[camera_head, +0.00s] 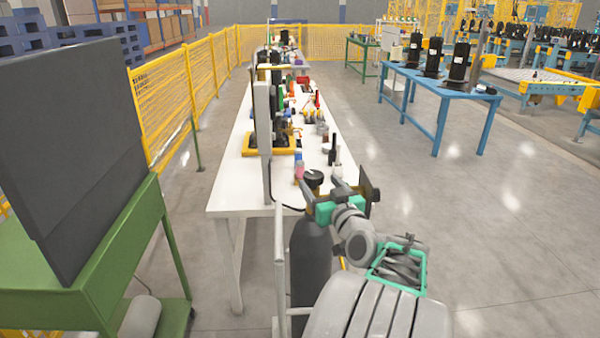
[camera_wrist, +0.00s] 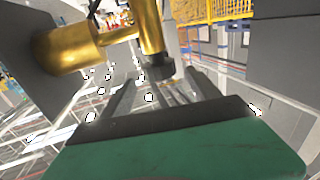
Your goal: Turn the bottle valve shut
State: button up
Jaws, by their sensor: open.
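The dark grey gas bottle (camera_head: 310,262) stands upright at the near end of the white table. A round black valve knob (camera_head: 313,177) shows above it, at the fingers of my gripper (camera_head: 322,185). In the wrist view, a brass valve body (camera_wrist: 92,46) fills the upper left, close to the camera. Its brass stem ends in a short black piece (camera_wrist: 160,69). My gripper (camera_wrist: 159,76) is open, with one finger on each side of that black piece in the picture. I cannot tell whether the fingers touch it. My gripper and arm hide part of the bottle top.
The white table (camera_head: 226,190) holds several parts and tools, with a yellow-based unit (camera_head: 262,150). A grey post (camera_head: 264,130) rises left of the bottle. A green stand with a dark panel (camera_head: 75,155) is at left. The floor at right is clear up to a blue table (camera_head: 436,84).

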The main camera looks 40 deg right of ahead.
aim_at(310, 170)
jog(key=p+x, duration=0.1)
jog(key=x, duration=0.7)
jog(key=shift+r+p, duration=0.1)
jog(key=shift+p, duration=0.25)
jog(key=shift+c, duration=0.3)
jog(key=c, duration=1.3)
